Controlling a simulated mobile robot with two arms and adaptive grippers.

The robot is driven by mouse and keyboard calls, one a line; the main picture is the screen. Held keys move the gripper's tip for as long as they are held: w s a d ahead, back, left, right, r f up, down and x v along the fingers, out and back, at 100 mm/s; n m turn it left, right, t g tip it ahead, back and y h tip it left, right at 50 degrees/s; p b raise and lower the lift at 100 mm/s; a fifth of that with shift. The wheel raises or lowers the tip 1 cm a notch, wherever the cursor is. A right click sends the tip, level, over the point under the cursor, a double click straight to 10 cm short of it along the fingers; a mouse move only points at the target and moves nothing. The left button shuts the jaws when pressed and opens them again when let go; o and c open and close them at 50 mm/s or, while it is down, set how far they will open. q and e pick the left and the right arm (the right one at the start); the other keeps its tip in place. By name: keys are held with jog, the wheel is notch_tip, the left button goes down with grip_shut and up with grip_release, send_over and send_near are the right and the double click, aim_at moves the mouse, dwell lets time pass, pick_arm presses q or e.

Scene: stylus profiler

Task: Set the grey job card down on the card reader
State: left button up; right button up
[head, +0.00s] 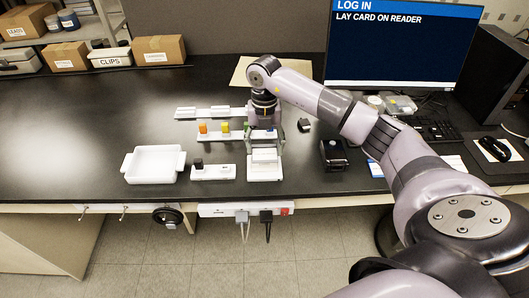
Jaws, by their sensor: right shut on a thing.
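My right gripper (264,131) reaches in from the right, pointing down over the white racks at the middle of the bench. It is shut on what I take to be the grey job card, which is small and mostly hidden by the fingers and wrist. Just in front of the gripper is a white stepped stand (265,172). A small black device (333,155), probably the card reader, sits on the bench to the right, apart from the gripper. My left gripper is not in view.
A white tray (153,177) is further left. A monitor (400,55) reading "LAY CARD ON READER", a keyboard (440,130) and a mouse (495,148) are at right.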

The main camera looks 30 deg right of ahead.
aim_at(264, 150)
notch_tip(264, 150, down, 4)
jog(key=shift+f+p, duration=0.15)
jog(key=shift+p, duration=0.4)
jog(key=shift+f, duration=0.1)
jog(key=shift+f, duration=0.1)
jog(key=o, duration=0.4)
jog(key=shift+f, duration=0.1)
jog(key=shift+c, duration=0.2)
jog(key=o, duration=0.5)
